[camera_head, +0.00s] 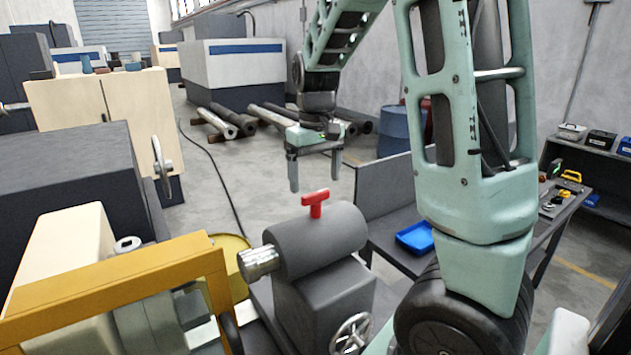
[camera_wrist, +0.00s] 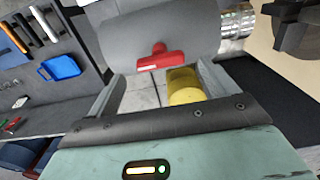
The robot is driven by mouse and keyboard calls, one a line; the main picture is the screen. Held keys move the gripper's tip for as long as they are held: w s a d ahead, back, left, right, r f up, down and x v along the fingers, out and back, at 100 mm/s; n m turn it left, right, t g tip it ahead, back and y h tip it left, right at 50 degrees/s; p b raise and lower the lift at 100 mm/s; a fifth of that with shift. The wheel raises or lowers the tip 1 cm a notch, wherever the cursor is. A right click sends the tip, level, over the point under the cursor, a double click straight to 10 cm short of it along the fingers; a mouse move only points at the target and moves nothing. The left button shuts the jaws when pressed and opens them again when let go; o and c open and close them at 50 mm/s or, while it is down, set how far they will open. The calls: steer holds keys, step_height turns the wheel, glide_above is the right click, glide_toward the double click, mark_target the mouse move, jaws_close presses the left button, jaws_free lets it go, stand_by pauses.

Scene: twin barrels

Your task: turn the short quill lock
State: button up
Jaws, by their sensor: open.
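The short quill lock (camera_head: 315,201) is a small red T-shaped handle on top of the grey tailstock barrel (camera_head: 318,243). In the wrist view the red lock (camera_wrist: 166,62) shows just beyond the fingertips, about midway between them. My gripper (camera_head: 314,188) hangs with its fingers pointing down above and slightly behind the lock, apart from it. Its fingers are open and empty. In the wrist view my gripper (camera_wrist: 160,80) frames the lock and part of the grey barrel (camera_wrist: 155,30). A silver quill (camera_head: 258,262) sticks out of the barrel's left end.
A handwheel (camera_head: 350,334) is on the tailstock's lower front. A yellow guard frame (camera_head: 120,285) stands at the left. A yellow drum (camera_head: 232,262) is behind the quill. A bench with a blue tray (camera_head: 415,237) is at the right.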

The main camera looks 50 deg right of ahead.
mark_target(316, 192)
steer(key=shift+f, duration=1.6)
steer(key=c, duration=1)
